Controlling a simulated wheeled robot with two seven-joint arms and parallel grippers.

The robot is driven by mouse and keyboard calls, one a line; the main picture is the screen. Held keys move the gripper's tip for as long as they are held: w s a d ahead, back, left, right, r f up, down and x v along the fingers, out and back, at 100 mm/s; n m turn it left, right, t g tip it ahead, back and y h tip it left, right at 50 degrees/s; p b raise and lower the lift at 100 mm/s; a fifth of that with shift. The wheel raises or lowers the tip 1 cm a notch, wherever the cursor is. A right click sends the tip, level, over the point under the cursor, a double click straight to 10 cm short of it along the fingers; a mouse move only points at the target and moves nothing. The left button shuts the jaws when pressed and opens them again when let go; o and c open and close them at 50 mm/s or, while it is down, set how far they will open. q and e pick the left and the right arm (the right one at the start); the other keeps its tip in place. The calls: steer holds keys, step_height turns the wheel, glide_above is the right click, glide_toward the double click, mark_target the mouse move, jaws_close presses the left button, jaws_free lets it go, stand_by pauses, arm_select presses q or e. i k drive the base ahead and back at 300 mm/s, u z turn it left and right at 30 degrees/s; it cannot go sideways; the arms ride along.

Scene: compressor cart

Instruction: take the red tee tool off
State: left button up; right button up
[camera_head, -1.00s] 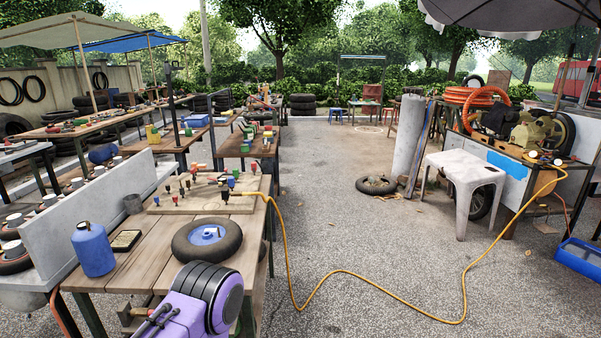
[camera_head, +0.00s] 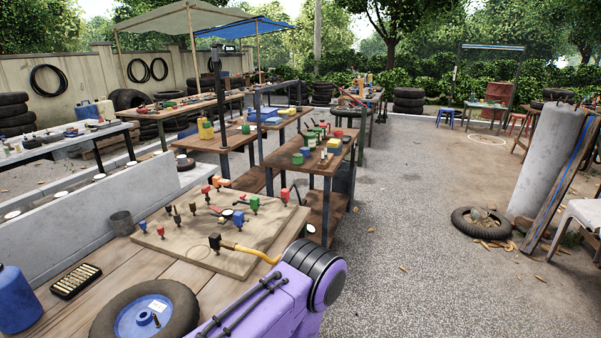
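A wooden board (camera_head: 185,242) lies on the workbench and carries several small upright tools with coloured tops. A black piece (camera_head: 215,243) at the front of the board joins a yellow hose (camera_head: 252,252). Blue and green pieces stand between. Neither of my grippers is in view; a purple link of my arm shows at the bottom.
A wheel with a blue hub (camera_head: 145,318), a tray of small brass pieces (camera_head: 75,281), a blue bottle (camera_head: 17,300) and a grey cup (camera_head: 122,223) are on the bench (camera_head: 110,275). A second tool table (camera_head: 315,166) stands beyond.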

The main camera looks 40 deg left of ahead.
mark_target(205, 190)
steer(key=i, duration=2.85)
steer(key=u, duration=3.5)
